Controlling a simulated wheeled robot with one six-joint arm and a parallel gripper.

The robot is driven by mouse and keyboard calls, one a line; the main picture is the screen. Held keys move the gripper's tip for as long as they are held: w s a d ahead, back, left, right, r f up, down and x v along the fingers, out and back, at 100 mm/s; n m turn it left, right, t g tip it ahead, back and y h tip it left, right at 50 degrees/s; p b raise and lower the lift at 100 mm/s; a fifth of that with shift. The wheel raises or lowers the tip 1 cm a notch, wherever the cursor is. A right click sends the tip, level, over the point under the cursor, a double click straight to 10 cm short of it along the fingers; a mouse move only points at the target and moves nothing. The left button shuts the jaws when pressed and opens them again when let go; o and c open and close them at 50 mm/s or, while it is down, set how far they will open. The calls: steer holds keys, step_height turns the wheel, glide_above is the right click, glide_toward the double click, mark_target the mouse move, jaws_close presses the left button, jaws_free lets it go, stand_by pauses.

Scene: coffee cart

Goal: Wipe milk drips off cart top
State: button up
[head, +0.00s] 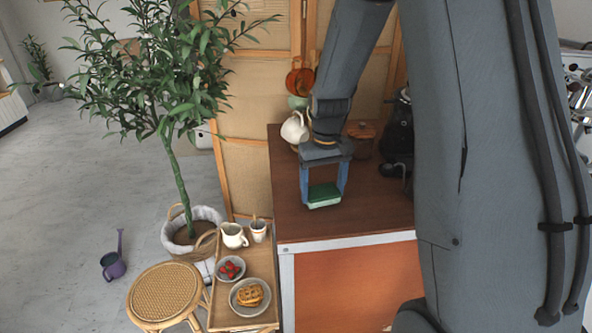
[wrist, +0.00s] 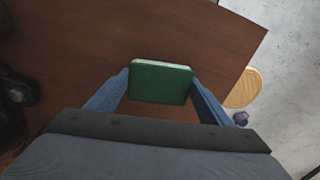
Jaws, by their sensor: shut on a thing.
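My gripper (head: 324,191) is shut on a green sponge (head: 323,196) with a paler layer along one edge. The sponge is at or just above the brown wooden cart top (head: 370,210), near its front left part; I cannot tell if it touches. In the wrist view the sponge (wrist: 161,82) sits between the two blue fingers of my gripper (wrist: 160,88), with bare wood (wrist: 100,40) around it. I see no milk drips on the visible cart top. My arm hides its right part in the head view.
A white pitcher (head: 295,128), a wooden-lidded jar (head: 362,138) and a black machine (head: 398,135) stand at the back of the cart top. Left of the cart are a wooden tray (head: 262,266) with dishes, a rattan stool (head: 165,292) and a potted tree (head: 181,190).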

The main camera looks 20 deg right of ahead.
mark_target(334, 191)
steer(key=d, duration=0.3)
steer(key=shift+s+d, duration=0.1)
steer(key=shift+s, duration=0.15)
steer(key=shift+s+d+r+p, duration=0.1)
steer(key=shift+r+p, duration=0.1)
steer(key=shift+p, duration=0.4)
steer(key=shift+w+a+f, duration=0.1)
steer(key=shift+a, duration=0.35)
steer(key=shift+w+a+f, duration=0.1)
steer(key=shift+a, duration=0.3)
steer(key=shift+w+a+p, duration=0.2)
steer(key=shift+w+a, duration=0.05)
steer(key=shift+a, duration=1.35)
steer(key=shift+w+a+p, duration=0.25)
steer(key=shift+a, duration=1.35)
steer(key=shift+w+a+p, duration=0.2)
steer(key=shift+w+a, duration=0.05)
steer(key=shift+a, duration=1.35)
steer(key=shift+a+r, duration=0.2)
steer(key=shift+a, duration=0.05)
step_height(334, 191, up, 3)
steer(key=shift+d+f+p, duration=0.1)
steer(key=shift+f+p, duration=0.1)
steer(key=shift+p, duration=0.65)
steer(key=shift+r+p, duration=1.9)
steer(key=shift+r, duration=0.7)
